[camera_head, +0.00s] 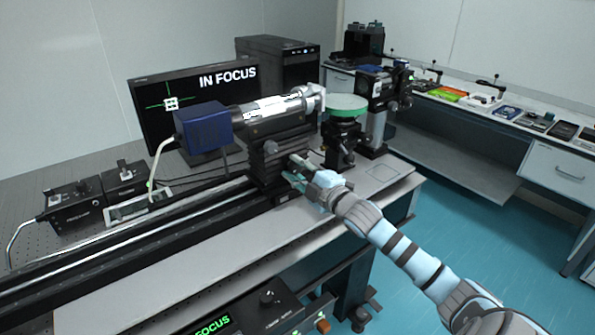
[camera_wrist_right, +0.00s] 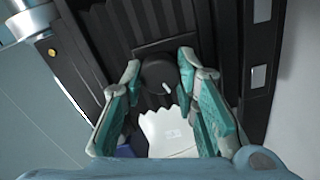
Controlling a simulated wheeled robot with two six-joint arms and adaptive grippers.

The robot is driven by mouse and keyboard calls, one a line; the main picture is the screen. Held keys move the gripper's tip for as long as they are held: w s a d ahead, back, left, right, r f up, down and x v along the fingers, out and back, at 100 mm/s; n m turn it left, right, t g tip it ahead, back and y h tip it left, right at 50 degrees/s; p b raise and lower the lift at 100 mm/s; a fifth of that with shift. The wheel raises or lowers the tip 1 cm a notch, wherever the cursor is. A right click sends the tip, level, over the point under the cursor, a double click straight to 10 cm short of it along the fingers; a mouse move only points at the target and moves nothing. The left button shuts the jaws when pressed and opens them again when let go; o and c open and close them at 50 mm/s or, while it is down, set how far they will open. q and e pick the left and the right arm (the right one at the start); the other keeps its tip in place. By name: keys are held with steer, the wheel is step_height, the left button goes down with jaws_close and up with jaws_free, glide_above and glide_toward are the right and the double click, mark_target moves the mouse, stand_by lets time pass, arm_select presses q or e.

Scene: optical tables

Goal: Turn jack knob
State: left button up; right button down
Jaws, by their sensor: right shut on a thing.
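The jack knob (camera_wrist_right: 159,73) is a dark round knob with a small white mark near its rim, facing me in the right wrist view. My right gripper (camera_wrist_right: 160,68) has its two teal-padded fingers on either side of the knob, shut on it. In the head view my right gripper (camera_head: 300,176) reaches in from the lower right to the front of the black jack stand (camera_head: 268,172). My fingers partly hide the knob there. My left gripper is not in view.
A blue camera box (camera_head: 203,128) with a silver lens tube (camera_head: 270,106) sits above the stand. A green-topped round stage (camera_head: 346,102) stands to its right. The monitor (camera_head: 145,92) reads "IN FOCUS". Control boxes (camera_head: 73,205) lie at left. A side bench (camera_head: 555,160) stands at right.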

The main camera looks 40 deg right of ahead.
steer(key=shift+n, duration=0.6)
steer(key=c, duration=1.2)
jaws_free()
steer(key=shift+c, duration=0.2)
